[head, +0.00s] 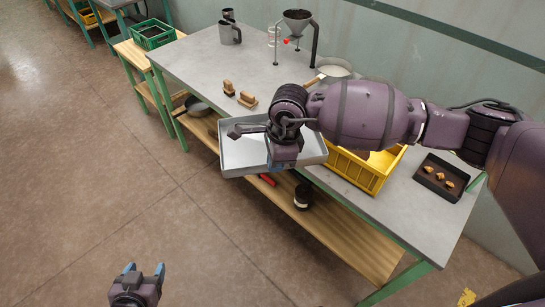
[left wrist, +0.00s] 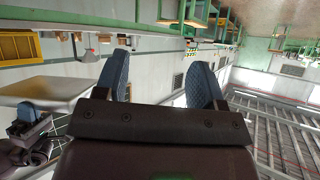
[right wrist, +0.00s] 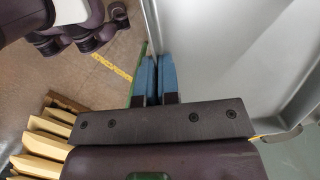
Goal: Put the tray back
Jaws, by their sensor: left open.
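The tray (head: 240,155) is a shallow light-grey metal one, seen in the head view at the front edge of the grey table and jutting out past it. My right arm reaches over it from the right. My right gripper (head: 282,162) points down at the tray's near wall. In the right wrist view its blue fingers (right wrist: 158,78) are close together on the tray's rim, and the tray (right wrist: 235,60) fills the right side. The arm hides part of the tray. My left gripper (head: 143,272) is open and empty over the floor, far from the tray; its spread fingers show in the left wrist view (left wrist: 160,80).
The grey table (head: 205,62) carries two small wooden blocks (head: 247,99), a funnel stand (head: 297,20), mugs (head: 229,34), a yellow crate (head: 360,172) and a dark tray with gold pieces (head: 436,182). The lower shelf holds a black jar (head: 303,197) and a pan (head: 192,105). The floor at left is clear.

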